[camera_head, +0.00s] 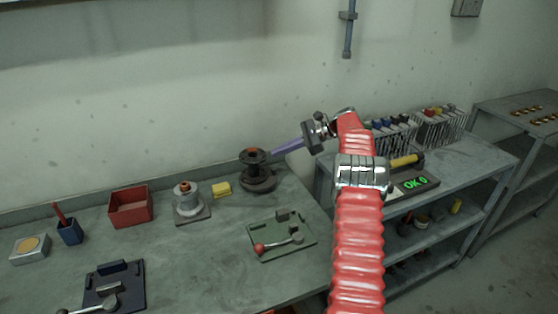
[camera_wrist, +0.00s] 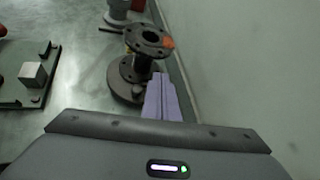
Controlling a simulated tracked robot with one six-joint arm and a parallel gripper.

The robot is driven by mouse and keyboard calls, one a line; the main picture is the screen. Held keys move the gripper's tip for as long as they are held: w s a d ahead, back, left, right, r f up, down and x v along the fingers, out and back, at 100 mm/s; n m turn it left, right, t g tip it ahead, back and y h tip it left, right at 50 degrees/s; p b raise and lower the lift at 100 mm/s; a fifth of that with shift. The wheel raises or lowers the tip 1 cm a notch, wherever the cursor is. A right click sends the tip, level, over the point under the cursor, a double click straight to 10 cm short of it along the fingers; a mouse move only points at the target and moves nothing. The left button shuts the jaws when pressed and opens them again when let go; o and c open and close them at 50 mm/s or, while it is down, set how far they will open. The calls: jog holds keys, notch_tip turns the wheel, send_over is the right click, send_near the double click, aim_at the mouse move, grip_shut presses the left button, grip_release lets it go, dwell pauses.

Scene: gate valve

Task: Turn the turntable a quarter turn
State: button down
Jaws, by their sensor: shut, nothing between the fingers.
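The turntable is a dark round disc (camera_head: 262,186) at the back right of the workbench. A dark flanged pipe piece (camera_head: 252,164) stands upright on it, with an orange mark on its top flange. In the wrist view the disc (camera_wrist: 118,88) shows below the flanged piece (camera_wrist: 148,42). My gripper (camera_head: 273,153) has purple fingers and is shut and empty. It reaches in from the right, with its tips close beside the flanged piece. In the wrist view the fingertips (camera_wrist: 159,77) overlap the disc's right side; I cannot tell whether they touch.
A green plate with a red-knobbed lever (camera_head: 282,236) lies in front of the turntable. A yellow block (camera_head: 221,189) and a grey cylinder on a plate (camera_head: 188,204) stand left. The wall is close behind. A shelf unit (camera_head: 470,165) stands right.

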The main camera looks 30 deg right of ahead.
jog(key=s+d+r+t+h, duration=0.1)
jog(key=s+d+h, duration=0.3)
jog(key=s+h, duration=0.3)
jog(key=s+d+r+t+h, duration=0.1)
jog(key=s+d+h, duration=0.4)
jog(key=s, duration=0.5)
jog(key=shift+r+m+h, duration=0.3)
jog(key=shift+r+h, duration=0.15)
jog(key=shift+h, duration=0.55)
jog(key=shift+s+d, duration=0.1)
